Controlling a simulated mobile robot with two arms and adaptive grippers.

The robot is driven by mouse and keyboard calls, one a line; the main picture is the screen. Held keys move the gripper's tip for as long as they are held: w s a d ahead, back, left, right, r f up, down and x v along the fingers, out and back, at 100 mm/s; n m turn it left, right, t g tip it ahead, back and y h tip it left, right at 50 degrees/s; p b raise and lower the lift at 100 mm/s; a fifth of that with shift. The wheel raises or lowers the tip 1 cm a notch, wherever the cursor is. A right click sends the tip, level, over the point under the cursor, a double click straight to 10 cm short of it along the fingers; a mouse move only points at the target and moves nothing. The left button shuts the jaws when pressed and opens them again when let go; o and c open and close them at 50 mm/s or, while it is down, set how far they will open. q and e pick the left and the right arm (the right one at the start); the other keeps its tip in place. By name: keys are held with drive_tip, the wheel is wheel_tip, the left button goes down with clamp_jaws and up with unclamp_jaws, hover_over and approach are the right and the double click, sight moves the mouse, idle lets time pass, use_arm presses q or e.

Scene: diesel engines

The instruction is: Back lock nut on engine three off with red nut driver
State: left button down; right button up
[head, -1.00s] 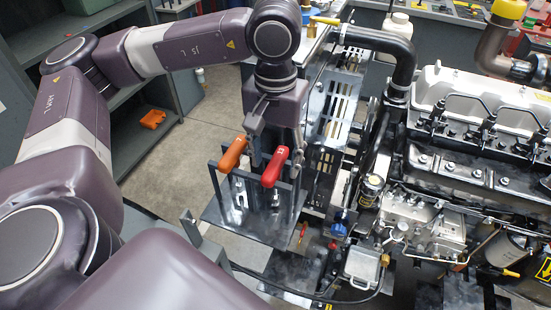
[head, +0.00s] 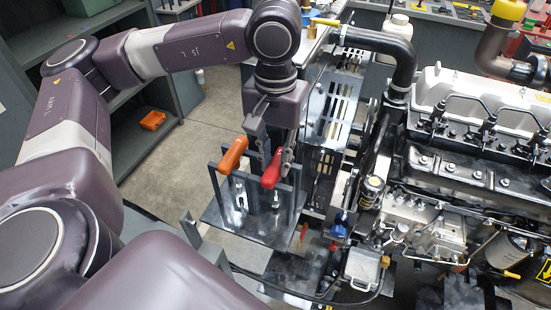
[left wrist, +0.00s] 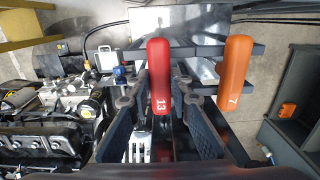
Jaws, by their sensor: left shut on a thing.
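The red nut driver (head: 273,170), marked 13 in the left wrist view (left wrist: 160,75), stands in a dark rack (head: 240,233) with its handle on top. My left gripper (head: 273,155) has its fingers on either side of the red handle and is shut on it. An orange driver (head: 233,155), marked 7 in the left wrist view (left wrist: 235,70), stands beside it in the rack, apart from the fingers. A diesel engine (head: 460,170) fills the right of the head view. I cannot make out its number or the back lock nut. My right gripper is not in view.
A perforated metal panel (head: 340,120) stands just right of the rack, close to my left gripper. Grey shelving (head: 60,45) is at the back left, with an orange object (head: 152,120) on it. Open floor (head: 195,140) lies between shelving and rack.

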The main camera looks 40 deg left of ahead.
sight(276, 163)
use_arm(q)
wheel_tip(276, 163, up, 16)
drive_tip(key=p, duration=0.8)
drive_tip(key=shift+p, duration=0.4)
idle(1.1)
